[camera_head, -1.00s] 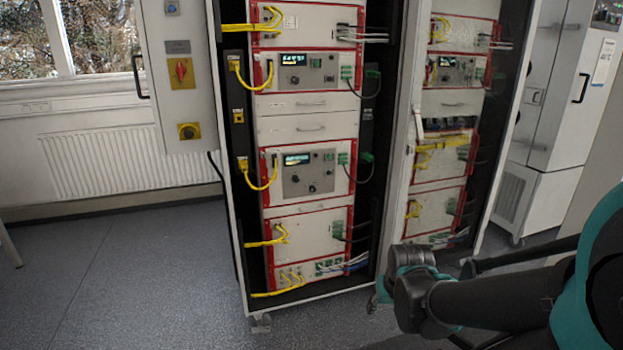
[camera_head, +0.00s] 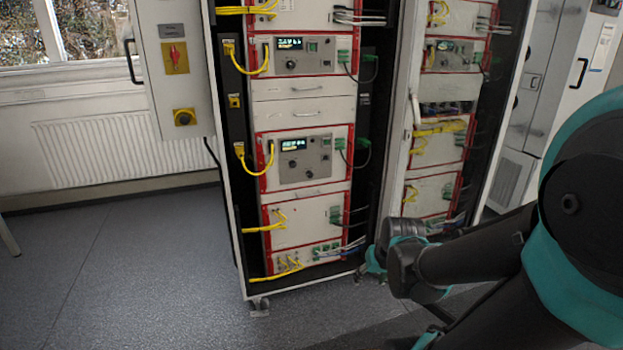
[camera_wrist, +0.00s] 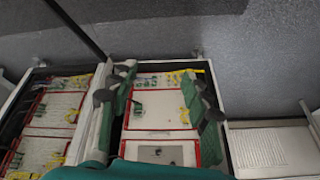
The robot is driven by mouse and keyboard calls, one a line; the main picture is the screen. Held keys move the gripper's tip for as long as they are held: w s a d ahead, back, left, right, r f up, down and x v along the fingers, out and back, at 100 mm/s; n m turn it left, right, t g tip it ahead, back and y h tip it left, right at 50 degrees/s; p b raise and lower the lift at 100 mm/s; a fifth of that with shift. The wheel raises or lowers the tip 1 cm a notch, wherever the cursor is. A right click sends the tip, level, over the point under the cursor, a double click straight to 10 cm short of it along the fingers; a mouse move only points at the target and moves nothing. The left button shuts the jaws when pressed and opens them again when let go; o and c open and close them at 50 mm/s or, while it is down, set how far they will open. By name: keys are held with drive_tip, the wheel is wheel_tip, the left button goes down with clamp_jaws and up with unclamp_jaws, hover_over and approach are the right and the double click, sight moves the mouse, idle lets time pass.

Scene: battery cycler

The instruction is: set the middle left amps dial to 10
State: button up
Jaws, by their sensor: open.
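The left rack (camera_head: 228,200) holds two units with lit displays. The lower unit has a grey panel (camera_head: 318,165) with a display (camera_head: 294,144), a dark dial (camera_head: 292,164) and a smaller knob (camera_head: 309,174). The upper unit has a display (camera_head: 289,43) and a dial (camera_head: 291,64). Dial labels and settings are too small to read. In the wrist view, seen upside down, a grey panel (camera_wrist: 172,153) shows near the bottom. My gripper (camera_wrist: 158,84) is open and empty, its fingers spread across the view of a rack front. Its fingertips are not clear in the head view.
Yellow cables (camera_head: 270,160) and green plugs (camera_head: 340,144) flank the lower panel. A second rack (camera_head: 397,190) stands at the right, behind my arm. A yellow-backed red switch (camera_head: 175,57) is on a cabinet at the left. The floor (camera_head: 130,280) in front is clear.

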sight(311, 176)
drive_tip(key=w+a+r+t+y, duration=0.2)
drive_tip(key=w+a, duration=0.2)
drive_tip(key=w, duration=0.7)
drive_tip(key=w+a+r+t+y, duration=0.2)
drive_tip(key=w+a, duration=0.2)
drive_tip(key=w, duration=0.8)
drive_tip(key=w+a+r+t+y, duration=0.2)
drive_tip(key=w+a+y, duration=0.1)
drive_tip(key=w, duration=0.8)
drive_tip(key=w+d+f+m+t+h, duration=0.1)
drive_tip(key=w+f+m+t, duration=0.15)
drive_tip(key=w+f, duration=0.45)
drive_tip(key=w+d+f+m+t, duration=0.1)
drive_tip(key=w+f+m+t, duration=0.15)
drive_tip(key=w, duration=0.85)
drive_tip(key=shift+n+t, duration=0.4)
drive_tip(key=x, duration=1.7)
drive_tip(key=shift+w+d+r, duration=0.1)
drive_tip(key=shift+w+d, duration=0.1)
drive_tip(key=shift+d, duration=0.1)
clamp_jaws()
